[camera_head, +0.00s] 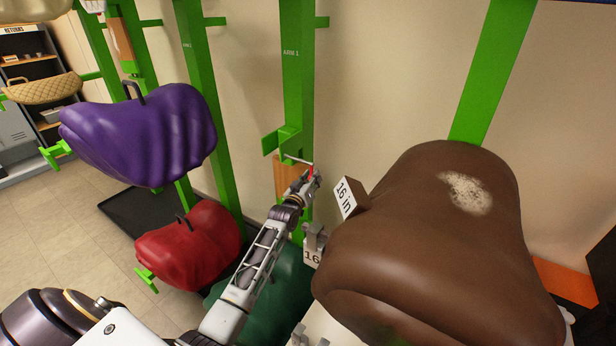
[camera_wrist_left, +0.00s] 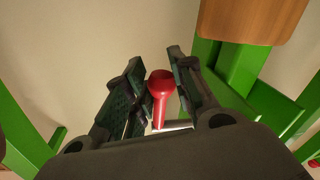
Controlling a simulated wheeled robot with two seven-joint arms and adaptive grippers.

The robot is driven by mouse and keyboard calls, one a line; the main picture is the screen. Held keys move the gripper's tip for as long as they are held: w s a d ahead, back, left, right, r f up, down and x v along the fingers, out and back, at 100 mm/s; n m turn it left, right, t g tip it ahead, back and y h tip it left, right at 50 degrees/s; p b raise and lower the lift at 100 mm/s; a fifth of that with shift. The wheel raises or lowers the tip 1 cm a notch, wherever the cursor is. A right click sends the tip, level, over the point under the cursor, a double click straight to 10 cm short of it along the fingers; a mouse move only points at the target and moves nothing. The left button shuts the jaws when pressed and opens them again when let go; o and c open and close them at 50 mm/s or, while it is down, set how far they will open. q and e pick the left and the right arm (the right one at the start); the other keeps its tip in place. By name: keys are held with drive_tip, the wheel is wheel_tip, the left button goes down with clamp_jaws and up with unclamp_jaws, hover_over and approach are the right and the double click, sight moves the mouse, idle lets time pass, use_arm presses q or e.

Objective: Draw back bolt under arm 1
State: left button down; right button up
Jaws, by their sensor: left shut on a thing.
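The bolt's red knob (camera_wrist_left: 161,84) sits between the two fingers of my left gripper (camera_wrist_left: 150,100) in the left wrist view, with a pale rod beside its lower end. In the head view my left gripper (camera_head: 311,178) is at the red handle, just beside a wooden block (camera_head: 284,172) on the green post (camera_head: 297,80) labelled ARM 1. It is shut on the knob. A green bracket (camera_head: 281,140) stands out from the post just above. How far the bolt is drawn is too small to tell. My right gripper is not clearly seen; the brown saddle hides much there.
The large brown saddle (camera_head: 430,250) with a pale patch and a "16 in" tag (camera_head: 345,197) fills the right foreground, close to my left gripper. Purple (camera_head: 145,135), red (camera_head: 190,250) and green (camera_head: 280,300) saddles are on the left and below. Wall space shows right of the post.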

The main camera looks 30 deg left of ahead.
use_arm(q)
drive_tip(key=shift+f, duration=0.2)
drive_tip(key=c, duration=1.5)
unclamp_jaws()
drive_tip(key=shift+o, duration=1.2)
drive_tip(key=shift+a+r, duration=0.1)
drive_tip(key=shift+s, duration=0.15)
drive_tip(key=s, duration=1.1)
drive_tip(key=shift+s+d, duration=0.35)
drive_tip(key=shift+d, duration=0.1)
